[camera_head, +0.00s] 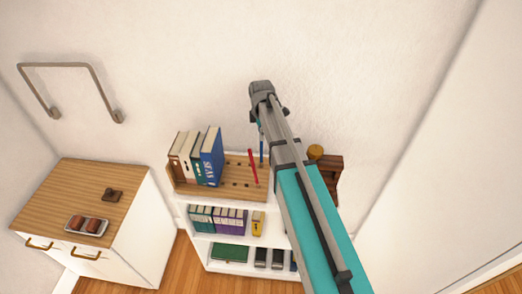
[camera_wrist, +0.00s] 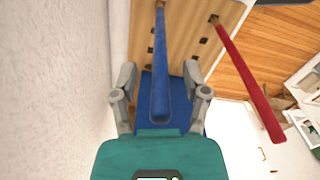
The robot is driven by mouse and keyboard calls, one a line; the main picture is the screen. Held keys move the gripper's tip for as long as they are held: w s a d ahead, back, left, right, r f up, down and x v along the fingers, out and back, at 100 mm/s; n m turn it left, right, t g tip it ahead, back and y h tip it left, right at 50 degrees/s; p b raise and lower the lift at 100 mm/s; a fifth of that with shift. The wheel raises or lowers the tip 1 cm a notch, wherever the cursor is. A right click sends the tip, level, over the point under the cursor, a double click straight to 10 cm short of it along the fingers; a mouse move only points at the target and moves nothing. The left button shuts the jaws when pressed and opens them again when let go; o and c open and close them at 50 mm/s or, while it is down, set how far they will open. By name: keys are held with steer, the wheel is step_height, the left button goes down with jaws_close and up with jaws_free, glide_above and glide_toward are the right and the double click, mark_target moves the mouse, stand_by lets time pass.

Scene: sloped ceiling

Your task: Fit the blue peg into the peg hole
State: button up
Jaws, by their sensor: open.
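The blue peg (camera_head: 261,146) stands roughly upright at the wooden peg board (camera_head: 236,187) on top of the white shelf. In the wrist view the blue peg (camera_wrist: 160,60) runs from the board (camera_wrist: 183,30) down between my gripper's fingers. My gripper (camera_wrist: 159,78) is open, with a finger on each side of the peg and gaps between. In the head view my gripper (camera_head: 259,124) is above the peg, partly hidden by my arm. Several dark holes show in the board. The hole for the peg cannot be told apart.
A red peg (camera_head: 253,167) leans in the board close by; it also shows in the wrist view (camera_wrist: 246,78). Books (camera_head: 211,157) stand on the board's left. A brown wooden object (camera_head: 330,172) is to the right. The wall (camera_wrist: 55,80) is close beside my gripper.

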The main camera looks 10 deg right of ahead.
steer(key=shift+c, duration=0.2)
jaws_close()
steer(key=shift+r, duration=0.15)
steer(key=s+r+p, duration=1.2)
steer(key=s+p, duration=0.1)
steer(key=s, duration=0.1)
steer(key=shift+r, duration=0.35)
stand_by(0.7)
